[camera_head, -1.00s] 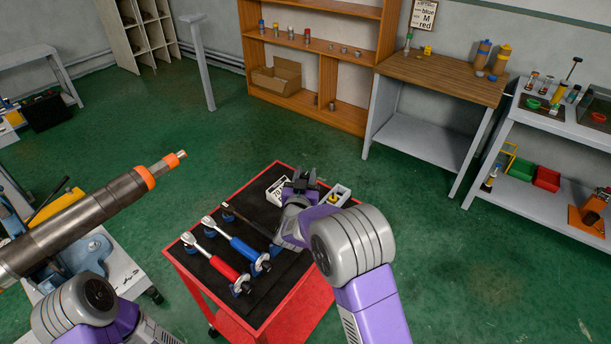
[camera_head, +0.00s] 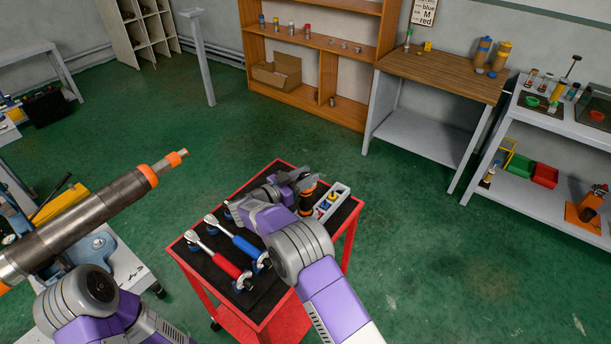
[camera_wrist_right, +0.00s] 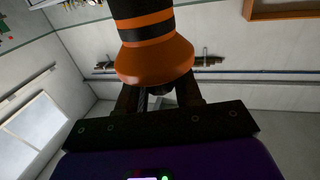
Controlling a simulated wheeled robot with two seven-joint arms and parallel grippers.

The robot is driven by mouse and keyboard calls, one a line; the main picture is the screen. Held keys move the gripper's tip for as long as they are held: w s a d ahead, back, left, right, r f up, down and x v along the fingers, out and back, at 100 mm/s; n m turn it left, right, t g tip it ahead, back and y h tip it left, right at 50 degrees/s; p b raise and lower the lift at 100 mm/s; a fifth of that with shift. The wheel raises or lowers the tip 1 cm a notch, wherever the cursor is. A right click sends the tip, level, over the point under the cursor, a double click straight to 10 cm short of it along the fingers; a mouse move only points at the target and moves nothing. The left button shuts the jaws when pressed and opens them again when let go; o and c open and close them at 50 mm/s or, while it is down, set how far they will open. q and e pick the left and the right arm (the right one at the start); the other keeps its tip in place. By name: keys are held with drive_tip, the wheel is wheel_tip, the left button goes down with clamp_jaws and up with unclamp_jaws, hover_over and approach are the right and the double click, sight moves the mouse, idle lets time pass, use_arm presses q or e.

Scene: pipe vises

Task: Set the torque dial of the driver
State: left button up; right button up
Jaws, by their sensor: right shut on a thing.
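The driver (camera_head: 307,198), black with orange bands, is at the far right part of the red cart, beside a small tray of bits. My right gripper (camera_head: 300,182) is at it and shut on it. In the right wrist view the driver's black and orange body (camera_wrist_right: 148,45) fills the top middle, its flared orange end at the dark fingers (camera_wrist_right: 158,97). The torque dial's marks cannot be read. The forearm partly covers the cart top. My left arm shows at the lower left, but its gripper is out of sight.
The red cart (camera_head: 178,262) also holds a red torque wrench (camera_head: 226,264) and a blue one (camera_head: 244,246). The grey tray (camera_head: 345,192) holds small coloured bits. A large pipe (camera_head: 85,222) with orange bands juts in at left. Green floor right of the cart is clear.

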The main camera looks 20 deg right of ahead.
drive_tip(key=shift+m+g+h, duration=0.3)
drive_tip(key=shift+m+g, duration=0.3)
drive_tip(key=shift+g, duration=0.3)
drive_tip(key=shift+d+m+g, duration=0.1)
drive_tip(key=shift+m+g, duration=0.2)
drive_tip(key=shift+g, duration=0.1)
drive_tip(key=o, duration=0.9)
drive_tip(key=shift+o, duration=0.2)
drive_tip(key=v, duration=0.7)
drive_tip(key=shift+a, duration=0.3)
